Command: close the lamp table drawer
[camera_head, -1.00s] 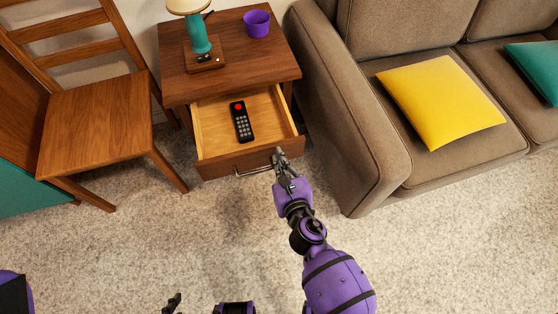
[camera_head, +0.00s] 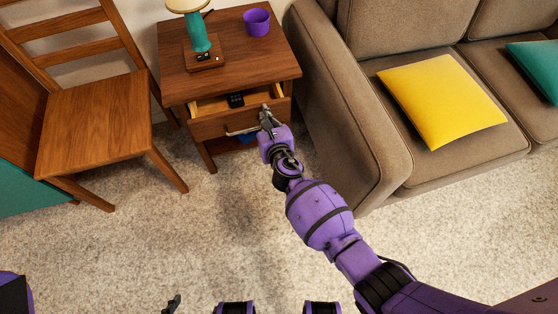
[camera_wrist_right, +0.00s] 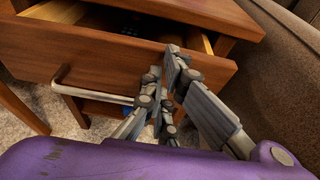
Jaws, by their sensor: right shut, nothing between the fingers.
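The lamp table (camera_head: 228,68) is a brown wooden side table. Its drawer (camera_head: 210,130) is partly open, a short way out, with the front and its metal handle facing me. A dark remote (camera_head: 236,99) lies inside, partly hidden under the tabletop. My right gripper (camera_head: 266,112) is shut and empty, its fingertips at the right part of the drawer front, near the handle's right end. In the right wrist view the fingertips (camera_wrist_right: 172,52) are against or very close to the drawer front (camera_wrist_right: 100,62), right of the handle (camera_wrist_right: 85,95). Of my left gripper, a dark fingertip (camera_head: 172,304) shows at the bottom edge.
A teal lamp (camera_head: 199,38) and a purple cup (camera_head: 256,22) stand on the tabletop. A wooden chair (camera_head: 95,118) is at the left. A brown sofa (camera_head: 330,90) with a yellow cushion (camera_head: 442,100) is close on the right. The carpet in front is clear.

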